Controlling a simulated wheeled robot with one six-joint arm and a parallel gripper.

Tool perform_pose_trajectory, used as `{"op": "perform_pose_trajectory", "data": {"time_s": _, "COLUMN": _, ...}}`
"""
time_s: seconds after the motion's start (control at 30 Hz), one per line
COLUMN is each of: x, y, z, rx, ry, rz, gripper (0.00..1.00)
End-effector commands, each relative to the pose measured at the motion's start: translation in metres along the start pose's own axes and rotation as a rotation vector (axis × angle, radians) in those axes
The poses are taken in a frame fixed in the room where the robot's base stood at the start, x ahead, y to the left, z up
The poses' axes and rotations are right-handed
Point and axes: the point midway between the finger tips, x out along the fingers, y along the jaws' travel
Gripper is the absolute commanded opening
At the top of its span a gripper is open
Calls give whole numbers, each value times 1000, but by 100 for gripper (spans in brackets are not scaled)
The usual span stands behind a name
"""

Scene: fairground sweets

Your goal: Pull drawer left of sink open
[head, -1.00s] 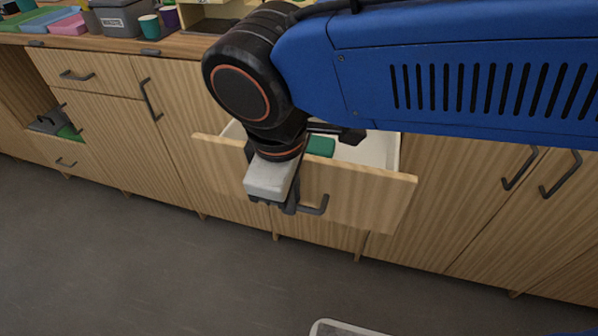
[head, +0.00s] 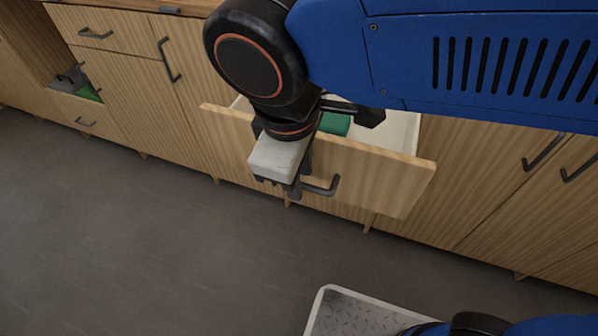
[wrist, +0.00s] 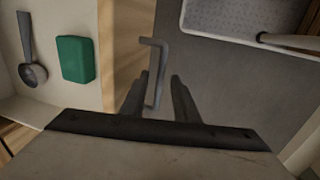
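The pale wooden drawer (head: 385,183) stands pulled well out of the cabinet. Its white inside (head: 398,130) shows, with a green block (head: 336,123) in it. The grey bar handle (head: 324,187) is on its front; it also shows in the wrist view (wrist: 159,75). My gripper (head: 297,185) is at the left part of the handle. In the wrist view its two fingers (wrist: 160,77) stand apart on either side of the bar, with gaps visible. A grey ladle-like utensil (wrist: 28,55) lies in the drawer beside the green block. The sink is not in view.
Closed cupboard doors (head: 500,200) with bar handles are to the right. The grey floor (head: 150,250) before the cabinets is clear. A light-rimmed tray-like platform (head: 345,312) shows at the bottom.

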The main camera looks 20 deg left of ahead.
Motion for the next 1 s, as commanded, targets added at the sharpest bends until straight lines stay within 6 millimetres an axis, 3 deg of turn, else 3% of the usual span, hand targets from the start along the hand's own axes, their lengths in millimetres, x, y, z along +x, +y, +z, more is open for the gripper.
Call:
{"op": "perform_pose_trajectory", "data": {"time_s": 0.2, "x": -2, "y": 0, "z": 0, "rx": 0, "ry": -1, "rz": 0, "gripper": 28}}
{"op": "perform_pose_trajectory", "data": {"time_s": 0.37, "x": -19, "y": 0, "z": 0, "rx": 0, "ry": 2, "rz": 0, "gripper": 28}}
{"op": "perform_pose_trajectory", "data": {"time_s": 1.0, "x": -142, "y": 0, "z": -1, "rx": -1, "ry": 2, "rz": 0, "gripper": 28}}
